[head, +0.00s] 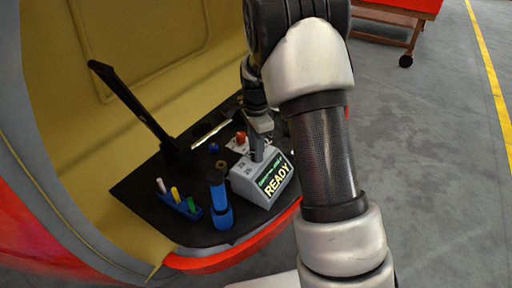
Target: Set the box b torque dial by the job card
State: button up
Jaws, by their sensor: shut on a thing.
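A grey box (264,184) with a sloped front stands on the black shelf. Its screen (277,180) shows "READY" in large letters under a smaller green line that I cannot read. Small dark markings (244,167) show on its top, too small to read. My gripper (257,155) reaches down to the top of this box and is shut on what looks like its dial, mostly hidden by the fingers. I cannot make out the dial's setting or whether this is box b. No job card can be made out.
A blue cylinder (219,198) stands close left of the box. A rack (181,205) holds white, yellow and green pegs. A black bar (132,104) rises at the left. My arm covers the right side.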

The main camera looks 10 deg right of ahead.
jog(key=n+p, duration=0.1)
jog(key=n, duration=0.2)
jog(key=shift+r+n, duration=0.15)
jog(key=shift+n, duration=0.15)
jog(key=n+p, duration=0.1)
jog(key=n, duration=0.3)
jog(key=shift+n+p, duration=0.3)
jog(key=n+p, duration=0.1)
jog(key=n, duration=0.3)
jog(key=shift+n+p, duration=0.3)
jog(key=shift+n, duration=1.3)
jog(key=o, duration=1.1)
jog(key=shift+c, duration=0.2)
